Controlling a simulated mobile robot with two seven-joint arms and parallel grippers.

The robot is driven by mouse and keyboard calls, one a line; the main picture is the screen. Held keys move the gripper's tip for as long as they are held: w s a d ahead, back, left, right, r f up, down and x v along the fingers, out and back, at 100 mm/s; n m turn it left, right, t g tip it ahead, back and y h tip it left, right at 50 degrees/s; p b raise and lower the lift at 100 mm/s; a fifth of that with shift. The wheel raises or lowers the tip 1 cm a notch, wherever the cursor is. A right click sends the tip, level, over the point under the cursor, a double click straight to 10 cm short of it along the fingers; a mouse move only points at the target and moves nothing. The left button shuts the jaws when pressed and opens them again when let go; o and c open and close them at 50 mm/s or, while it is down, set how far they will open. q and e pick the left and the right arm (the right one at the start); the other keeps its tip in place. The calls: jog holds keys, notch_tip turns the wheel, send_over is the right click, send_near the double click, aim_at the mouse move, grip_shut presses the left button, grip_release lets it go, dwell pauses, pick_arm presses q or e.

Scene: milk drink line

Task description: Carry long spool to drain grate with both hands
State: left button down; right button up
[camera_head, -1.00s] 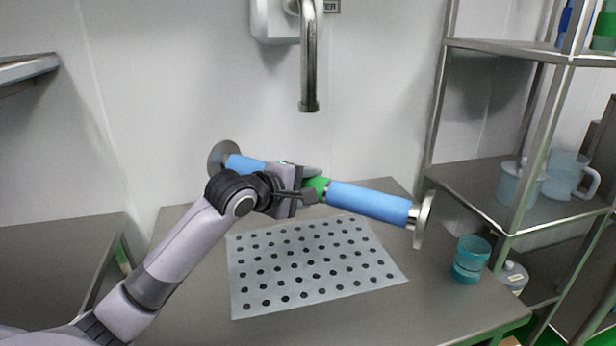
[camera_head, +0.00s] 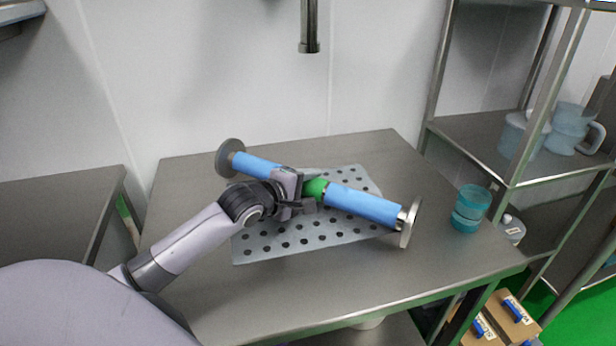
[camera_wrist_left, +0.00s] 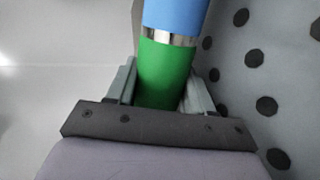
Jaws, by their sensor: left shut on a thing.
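The long spool (camera_head: 362,204) has blue sleeves, a green middle band and a metal disc at each end. It lies slantwise, its left end farther back. My left gripper (camera_head: 308,192) is shut on the green band near the spool's middle. The left wrist view shows the green band (camera_wrist_left: 165,75) between the two fingers (camera_wrist_left: 160,90). The drain grate (camera_head: 290,240), a pale sheet with dark round holes, lies on the steel table under the spool. I cannot tell whether the spool touches the grate. My right gripper is not in view.
The steel table (camera_head: 270,290) is clear in front of the grate. A teal cup (camera_head: 470,208) stands at its right edge. A metal spout (camera_head: 309,30) hangs above the back.

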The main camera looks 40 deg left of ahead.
pick_arm(q)
jog(key=shift+r, duration=0.25)
jog(key=c, duration=0.8)
grip_release()
jog(key=shift+f, duration=0.4)
jog(key=o, duration=0.4)
jog(key=shift+c, duration=0.2)
jog(key=shift+r, duration=0.1)
jog(key=shift+s+r, duration=0.1)
jog(key=shift+s, duration=0.05)
jog(key=v, duration=1.1)
jog(key=shift+s+r+p, duration=0.15)
jog(key=shift+s+p, duration=0.15)
jog(key=shift+s, duration=0.05)
